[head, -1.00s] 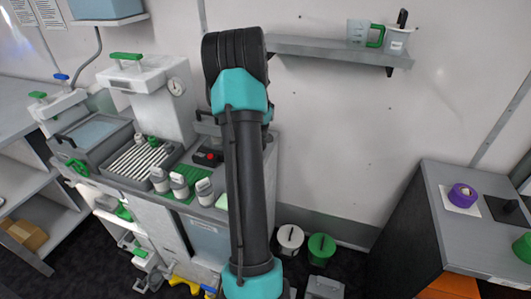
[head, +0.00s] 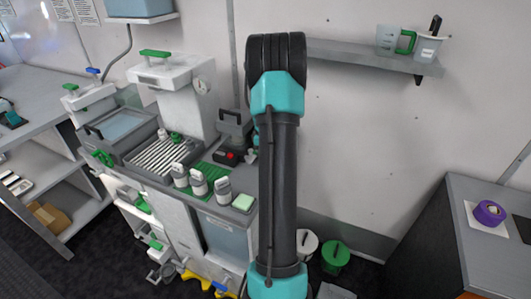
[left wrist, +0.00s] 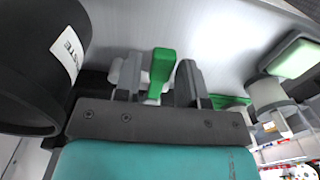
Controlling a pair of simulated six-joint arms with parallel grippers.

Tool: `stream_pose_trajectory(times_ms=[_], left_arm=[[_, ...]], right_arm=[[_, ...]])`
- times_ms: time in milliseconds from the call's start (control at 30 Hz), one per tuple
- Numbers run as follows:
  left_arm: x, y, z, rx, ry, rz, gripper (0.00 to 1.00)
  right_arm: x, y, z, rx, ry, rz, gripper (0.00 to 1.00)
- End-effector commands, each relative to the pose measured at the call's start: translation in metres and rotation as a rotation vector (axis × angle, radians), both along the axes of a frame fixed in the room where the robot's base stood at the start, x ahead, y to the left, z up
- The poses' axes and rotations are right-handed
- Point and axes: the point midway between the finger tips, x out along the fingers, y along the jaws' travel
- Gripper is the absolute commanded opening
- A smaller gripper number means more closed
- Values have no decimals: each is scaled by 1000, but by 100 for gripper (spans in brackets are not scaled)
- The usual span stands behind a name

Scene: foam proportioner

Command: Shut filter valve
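In the left wrist view, the fingers of my left gripper (left wrist: 158,85) stand apart, with a green valve lever (left wrist: 161,68) showing between them. A pale grey fitting sits beside the lever, partly behind the left finger. I cannot tell whether either finger touches the lever. In the head view, a low green-handled valve (head: 155,245) shows at the front of the unit; I cannot tell whether it is the same one. One of my arms stands upright across the middle of the head view, and its gripper is hidden. My right gripper is not seen.
A black container (left wrist: 40,60) labelled WASTE is close left of the left gripper. In the head view, a white tank (head: 180,85) with a green handle and several bottles (head: 198,183) top the unit. A green bucket (head: 335,257) stands on the floor.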

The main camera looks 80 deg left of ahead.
Motion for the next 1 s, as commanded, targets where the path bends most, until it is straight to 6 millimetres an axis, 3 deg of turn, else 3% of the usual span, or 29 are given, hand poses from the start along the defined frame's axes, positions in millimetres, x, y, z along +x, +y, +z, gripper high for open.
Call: stream_pose_trajectory(times_ms=[100,533,667,1000], left_arm=[[0,0,0,-1,1,-1,49],[0,0,9,-1,1,-2,49],[0,0,27,1,0,-1,49],[0,0,90,3,-2,-1,49]], right_arm=[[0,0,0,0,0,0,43],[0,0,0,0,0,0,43],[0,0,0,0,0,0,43],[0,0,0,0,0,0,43]])
